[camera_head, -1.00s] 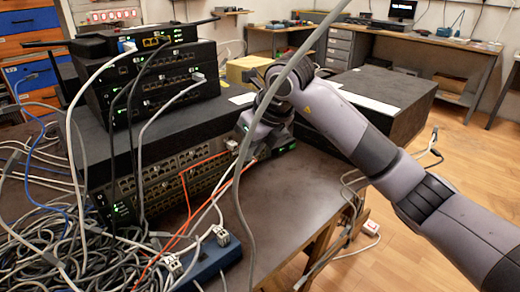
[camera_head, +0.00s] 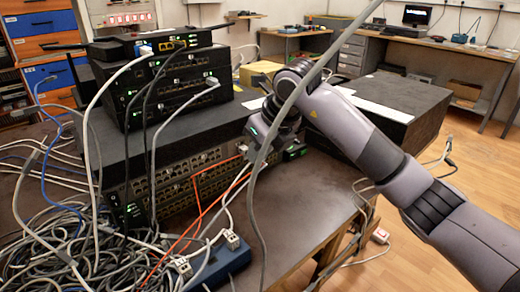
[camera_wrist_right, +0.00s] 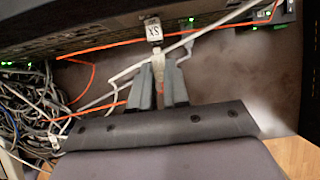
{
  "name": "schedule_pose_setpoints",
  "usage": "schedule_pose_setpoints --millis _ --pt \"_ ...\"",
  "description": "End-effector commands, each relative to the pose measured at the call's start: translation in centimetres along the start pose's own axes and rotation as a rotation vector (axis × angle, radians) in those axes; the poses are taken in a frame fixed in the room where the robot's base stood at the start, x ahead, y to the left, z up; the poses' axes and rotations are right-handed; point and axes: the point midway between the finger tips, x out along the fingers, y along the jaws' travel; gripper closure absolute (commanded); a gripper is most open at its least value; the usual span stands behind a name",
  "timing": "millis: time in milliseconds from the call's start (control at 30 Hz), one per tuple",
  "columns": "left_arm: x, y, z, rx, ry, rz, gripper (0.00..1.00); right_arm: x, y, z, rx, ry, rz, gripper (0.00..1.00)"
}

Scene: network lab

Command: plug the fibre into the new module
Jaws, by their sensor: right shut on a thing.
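My right gripper (camera_head: 246,149) is at the right part of the big switch's front (camera_head: 170,172). In the right wrist view the fingers (camera_wrist_right: 159,84) are shut on a pale, narrow piece (camera_wrist_right: 158,66), which I take for the fibre's plug. A module with a white label (camera_wrist_right: 153,31) stands just ahead of it at the switch front. I cannot tell whether plug and module touch or how far the plug is in. The orange fibre (camera_head: 197,205) runs up to the gripper; in the wrist view orange cable (camera_wrist_right: 100,109) passes behind the left finger. My left gripper is not in view.
A loose grey cable (camera_head: 262,200) hangs close in front of the right gripper. A cable tangle (camera_head: 70,240) lies left, and a blue box with plugs (camera_head: 225,262) stands in front. Smaller devices (camera_head: 165,85) are stacked on the switch. The table (camera_head: 300,205) right of the cables is clear.

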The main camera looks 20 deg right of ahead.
Motion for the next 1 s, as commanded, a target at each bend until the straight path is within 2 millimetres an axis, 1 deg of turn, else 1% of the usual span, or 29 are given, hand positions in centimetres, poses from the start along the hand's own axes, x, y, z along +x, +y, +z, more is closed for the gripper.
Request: schedule_pose_setpoints --millis 567,1000 --pt "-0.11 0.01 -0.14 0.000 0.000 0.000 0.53 0.08 -0.04 0.22 0.000 0.000 -0.001 1.00" --pt "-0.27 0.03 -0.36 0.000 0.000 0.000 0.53 0.31 -0.05 0.77 0.001 0.000 -0.001 1.00"
